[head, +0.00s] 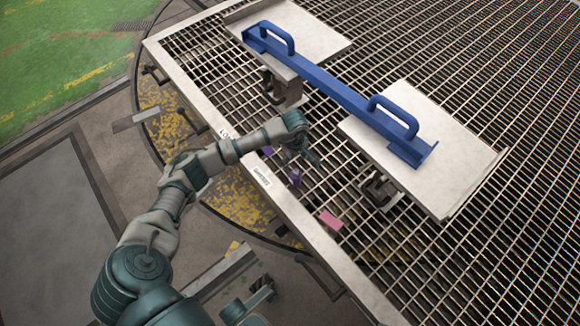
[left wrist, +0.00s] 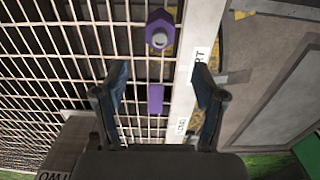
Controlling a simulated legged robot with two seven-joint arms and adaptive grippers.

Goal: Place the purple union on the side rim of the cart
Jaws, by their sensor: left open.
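The purple union (head: 294,177) is a small hex-shaped piece with a pale metal end. It is on the grating just inside the cart's pale side rim (head: 287,207). In the left wrist view the union (left wrist: 159,30) is beyond the fingertips, left of the rim (left wrist: 182,103). My left gripper (head: 301,156) is above the grating edge, close to the union. In the left wrist view its two fingers (left wrist: 160,76) are spread apart with nothing held between them. My right gripper is not in view.
A purple rectangle (left wrist: 155,98) lies by the rim; it also shows in the head view (head: 267,151). A pink block (head: 330,220) is farther along the rim. A blue bar with handles (head: 335,88) spans two pale plates. The rim bears printed labels.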

